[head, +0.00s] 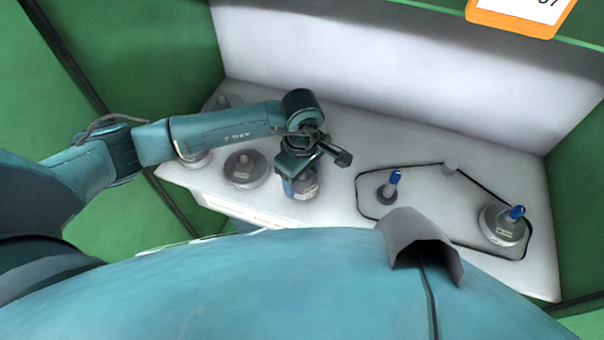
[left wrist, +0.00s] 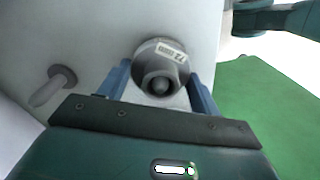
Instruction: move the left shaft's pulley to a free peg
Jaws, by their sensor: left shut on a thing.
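My left gripper (head: 302,179) is shut on a grey pulley (head: 304,190) over the middle of the white bench. In the left wrist view, the pulley (left wrist: 160,50) sits between the two blue fingers, with a white label on its rim and a round grey tip showing in its hub. Whether it rests on a peg or is held above the bench I cannot tell. The left shaft (head: 392,182) has a blue top and only a small dark grey piece low around it. A bare peg (left wrist: 48,88) shows in the left wrist view. My right gripper is out of view.
Other pulleys stand at the bench's left: one dark (head: 245,170), one partly behind my arm (head: 194,160), one at the back (head: 222,103). The right shaft (head: 516,212) carries a large pulley (head: 500,226). A black belt (head: 360,205) loops around the shafts and a grey post (head: 450,166).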

